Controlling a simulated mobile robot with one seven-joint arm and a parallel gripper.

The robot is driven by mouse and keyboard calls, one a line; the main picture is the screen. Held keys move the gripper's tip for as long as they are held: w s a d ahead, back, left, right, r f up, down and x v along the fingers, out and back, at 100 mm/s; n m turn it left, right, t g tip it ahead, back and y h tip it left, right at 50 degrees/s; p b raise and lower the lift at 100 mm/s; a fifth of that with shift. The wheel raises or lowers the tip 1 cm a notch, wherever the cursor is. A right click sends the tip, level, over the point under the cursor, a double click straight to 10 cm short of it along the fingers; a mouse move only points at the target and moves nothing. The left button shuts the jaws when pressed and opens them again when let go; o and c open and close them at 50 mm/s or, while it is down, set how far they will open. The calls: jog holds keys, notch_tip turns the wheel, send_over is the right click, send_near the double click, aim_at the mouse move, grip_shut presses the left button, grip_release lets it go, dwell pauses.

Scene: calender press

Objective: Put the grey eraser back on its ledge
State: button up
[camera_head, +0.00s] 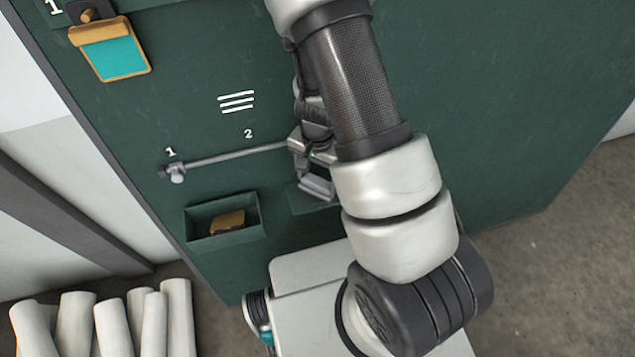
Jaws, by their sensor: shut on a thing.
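My gripper (314,168) is in front of the green board, at the right end of a thin rail and partly hidden behind my arm. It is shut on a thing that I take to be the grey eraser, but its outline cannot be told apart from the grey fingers. A small dark green ledge (303,205) sticks out of the board just below my gripper. Its right part is hidden by my arm. Whether the held thing touches the ledge cannot be told.
The grey rail (225,157) carries a knob (176,173) at its left end, by the number 1. An open green bin (196,224) holds a tan-brown block (228,222). A clipboard (110,52) hangs at upper left. Several white rolls (112,325) stand at lower left.

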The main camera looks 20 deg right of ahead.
jog(key=shift+f, duration=1.15)
jog(key=o, duration=1.2)
